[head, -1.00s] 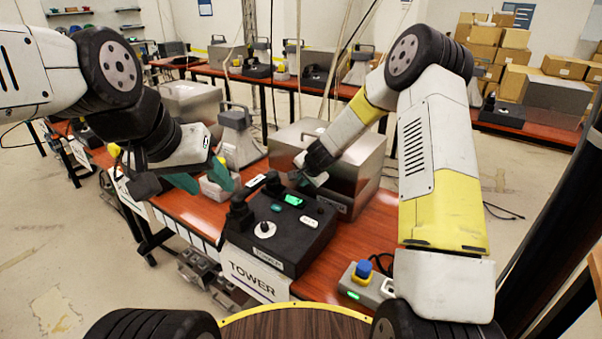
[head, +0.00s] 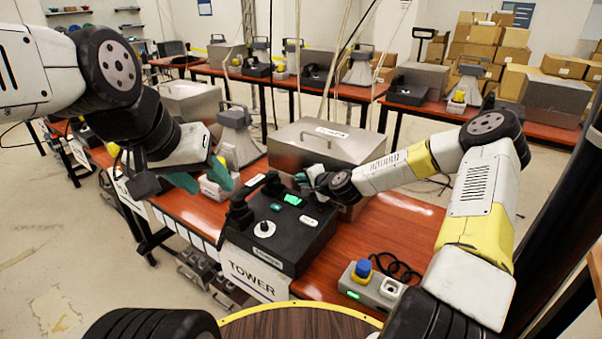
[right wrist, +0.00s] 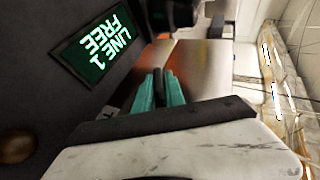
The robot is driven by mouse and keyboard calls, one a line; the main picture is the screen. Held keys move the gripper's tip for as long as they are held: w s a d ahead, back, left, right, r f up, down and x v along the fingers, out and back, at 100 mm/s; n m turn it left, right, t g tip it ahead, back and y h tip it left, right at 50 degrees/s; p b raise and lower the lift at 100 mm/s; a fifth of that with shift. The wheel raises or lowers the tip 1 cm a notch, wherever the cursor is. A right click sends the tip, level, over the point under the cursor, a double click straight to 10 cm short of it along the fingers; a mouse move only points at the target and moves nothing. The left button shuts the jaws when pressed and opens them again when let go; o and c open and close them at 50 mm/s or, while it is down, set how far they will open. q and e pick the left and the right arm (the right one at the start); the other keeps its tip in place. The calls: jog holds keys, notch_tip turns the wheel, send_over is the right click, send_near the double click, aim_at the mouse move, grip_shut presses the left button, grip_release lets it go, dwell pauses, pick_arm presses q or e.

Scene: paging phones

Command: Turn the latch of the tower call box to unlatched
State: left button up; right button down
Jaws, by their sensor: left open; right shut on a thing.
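The tower call box is the steel box (head: 300,143) with a TOWER label on its lid, behind the black phone. Its lid is down. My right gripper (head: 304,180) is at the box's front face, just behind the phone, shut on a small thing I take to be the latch. In the right wrist view its teal fingers (right wrist: 160,92) are close together with a dark piece between them, against the steel face. The latch itself is mostly hidden, so its angle cannot be told. My left gripper (head: 203,178) is open and empty, left of the phone.
The black phone (head: 292,240) with handset, white knob and lit LINE 1 FREE display stands before the box. A button unit (head: 365,283) with a blue knob sits at the front right. A grey horn (head: 236,140) stands left of the box. Bare red tabletop (head: 400,225) lies to the right.

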jog(key=shift+s+f, duration=0.15)
jog(key=shift+f, duration=0.05)
jog(key=c, duration=1.6)
grip_release()
jog(key=shift+o, duration=1)
jog(key=shift+r, duration=0.15)
jog(key=shift+v, duration=3.85)
